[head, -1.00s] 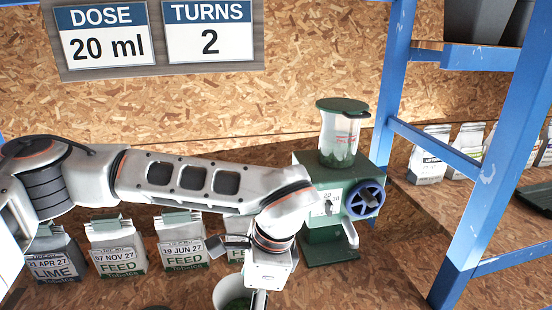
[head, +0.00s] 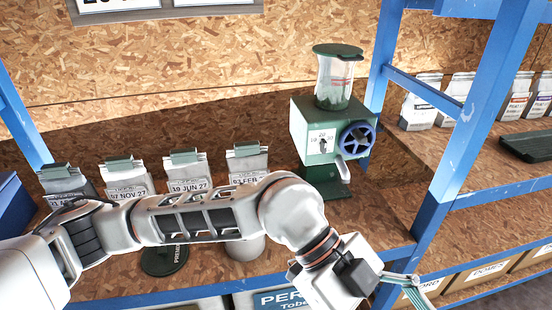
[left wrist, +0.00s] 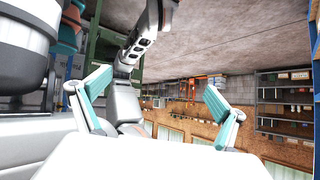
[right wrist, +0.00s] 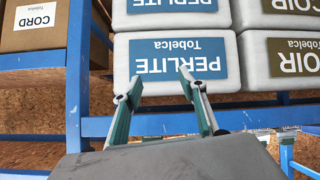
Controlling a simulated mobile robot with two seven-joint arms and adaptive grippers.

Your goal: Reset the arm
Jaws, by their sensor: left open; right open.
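My left arm crosses the front of the head view from the left. Its gripper (head: 408,284) is at the lower right, in front of the shelf's edge, with teal fingers pointing right. In the left wrist view this gripper (left wrist: 150,98) is open and empty, facing the room, with another of my arm links beyond. My right gripper (right wrist: 158,84) is open and empty in the right wrist view, in front of white PERLITE bags (right wrist: 180,62); it is outside the head view. The green mixer (head: 318,130) with blue wheel (head: 357,140) and clear hopper (head: 337,80) stands apart, behind my left arm.
Several labelled bags (head: 247,160) stand left of the mixer. A pale pot (head: 245,248) and a dark disc (head: 165,260) are partly hidden by my left arm. A blue post (head: 460,150) rises right of the mixer.

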